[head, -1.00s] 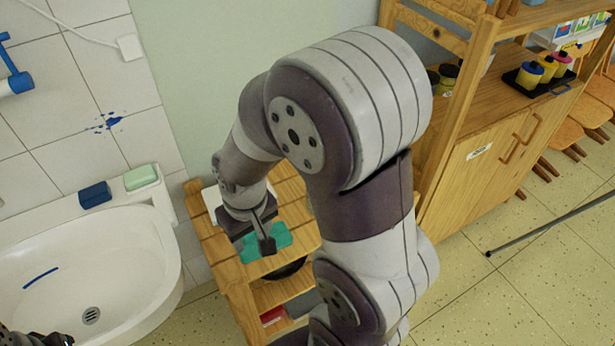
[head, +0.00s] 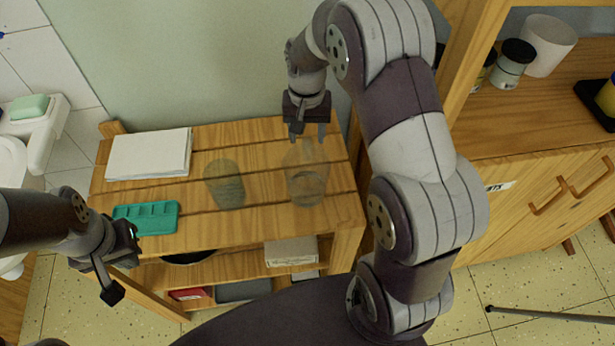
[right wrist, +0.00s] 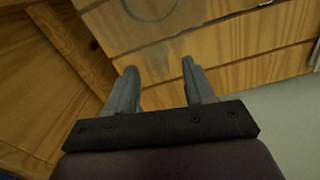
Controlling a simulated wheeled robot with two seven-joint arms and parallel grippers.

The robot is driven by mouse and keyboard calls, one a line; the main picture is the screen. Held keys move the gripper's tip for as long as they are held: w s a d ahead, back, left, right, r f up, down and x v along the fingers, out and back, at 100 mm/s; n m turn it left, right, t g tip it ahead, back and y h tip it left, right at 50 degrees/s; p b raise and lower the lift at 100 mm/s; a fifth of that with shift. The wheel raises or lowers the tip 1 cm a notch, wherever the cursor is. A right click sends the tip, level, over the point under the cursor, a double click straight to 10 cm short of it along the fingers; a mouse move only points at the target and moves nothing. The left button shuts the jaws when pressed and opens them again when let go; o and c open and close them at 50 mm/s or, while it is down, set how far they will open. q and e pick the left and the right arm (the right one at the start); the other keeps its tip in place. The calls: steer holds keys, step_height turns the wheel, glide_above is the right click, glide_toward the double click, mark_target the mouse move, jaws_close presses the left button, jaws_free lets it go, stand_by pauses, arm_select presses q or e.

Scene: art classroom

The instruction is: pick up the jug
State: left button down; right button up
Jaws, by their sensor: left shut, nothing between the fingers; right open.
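A clear glass vessel, which appears to be the jug (head: 306,186), stands at the right end of the slatted wooden table (head: 262,226). My right gripper (head: 309,134) is open and empty, with its fingers at the jug's far upper side; I cannot tell whether they touch it. In the right wrist view the open fingers (right wrist: 160,66) point toward the table slats, and a faint round outline, probably of the jug (right wrist: 152,10), shows at the top edge. My left gripper (head: 112,290) is shut and empty, in front of the table's left end.
A grey see-through tumbler (head: 224,186) stands left of the jug. A teal tray (head: 147,218) and white paper (head: 150,154) lie at the table's left. A wooden cabinet (head: 540,190) is at the right. The wall (head: 200,70) is close behind.

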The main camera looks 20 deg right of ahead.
mark_target(307, 174)
steer(key=shift+a+f, duration=0.1)
steer(key=shift+f, duration=0.75)
steer(key=f, duration=0.2)
steer(key=f+b, duration=0.1)
steer(key=f, duration=0.2)
steer(key=shift+w+d, duration=0.2)
steer(key=shift+r, duration=0.15)
jaws_close()
